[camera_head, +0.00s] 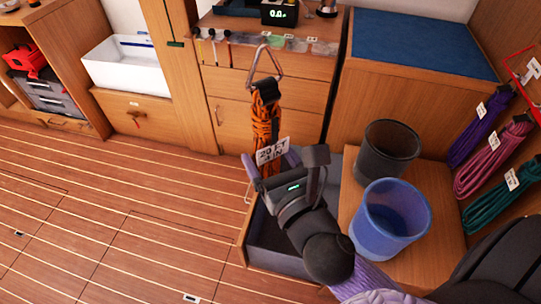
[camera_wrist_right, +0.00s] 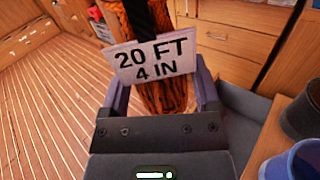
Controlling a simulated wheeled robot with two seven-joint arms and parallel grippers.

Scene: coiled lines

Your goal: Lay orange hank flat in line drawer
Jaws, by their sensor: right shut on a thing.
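The orange hank (camera_head: 264,128) hangs upright in my right gripper (camera_head: 270,168), with a black strap and a metal triangle ring at its top. A white tag reading "20 FT 4 IN" (camera_wrist_right: 157,55) hangs on its front. In the right wrist view the orange hank (camera_wrist_right: 172,96) sits between the two fingers of my right gripper (camera_wrist_right: 160,92), which is shut on it. The open line drawer (camera_head: 277,248), grey inside, lies below and around my right forearm, which hides much of it. My left gripper is not in view.
A black bin (camera_head: 387,150) and a blue bin (camera_head: 391,220) stand on wood right of the drawer. Purple, pink and teal hanks (camera_head: 490,160) hang at the right. The floor at left is clear.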

